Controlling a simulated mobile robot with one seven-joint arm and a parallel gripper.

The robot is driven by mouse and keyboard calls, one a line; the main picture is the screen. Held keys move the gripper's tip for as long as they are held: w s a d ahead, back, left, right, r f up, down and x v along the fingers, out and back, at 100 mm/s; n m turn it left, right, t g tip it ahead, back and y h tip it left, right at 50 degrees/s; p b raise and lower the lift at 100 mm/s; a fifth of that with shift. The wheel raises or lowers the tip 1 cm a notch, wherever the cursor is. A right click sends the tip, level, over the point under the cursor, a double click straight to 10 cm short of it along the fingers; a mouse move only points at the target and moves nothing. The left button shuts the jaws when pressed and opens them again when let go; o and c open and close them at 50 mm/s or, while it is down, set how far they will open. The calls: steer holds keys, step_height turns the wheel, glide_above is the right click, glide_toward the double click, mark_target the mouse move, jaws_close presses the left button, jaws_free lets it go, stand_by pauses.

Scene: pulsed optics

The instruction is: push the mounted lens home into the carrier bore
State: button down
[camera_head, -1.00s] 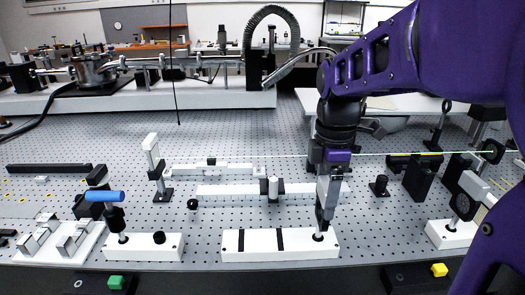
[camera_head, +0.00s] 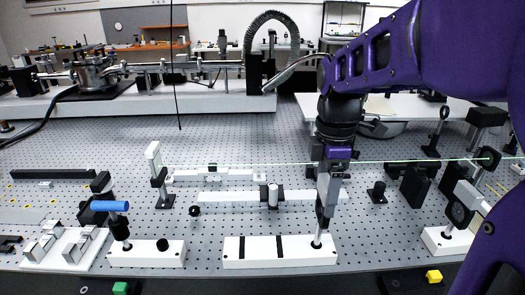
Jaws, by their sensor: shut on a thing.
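A long white block (camera_head: 258,252) with two black bands lies near the table's front edge; I take it to be the carrier. My gripper (camera_head: 321,226) points down over the block's right end. The dark piece meets the block's top at the right end. The lens glass does not show, and the bore is hidden behind the piece. I cannot tell how deep the piece sits.
A dark optic mount (camera_head: 460,212) stands on a white base to the right. A thin green beam crosses behind my gripper. White rails (camera_head: 230,196) lie behind the block.

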steer(key=shift+r+p, duration=2.2)
steer(key=shift+r, duration=0.35)
steer(key=shift+f, duration=0.1)
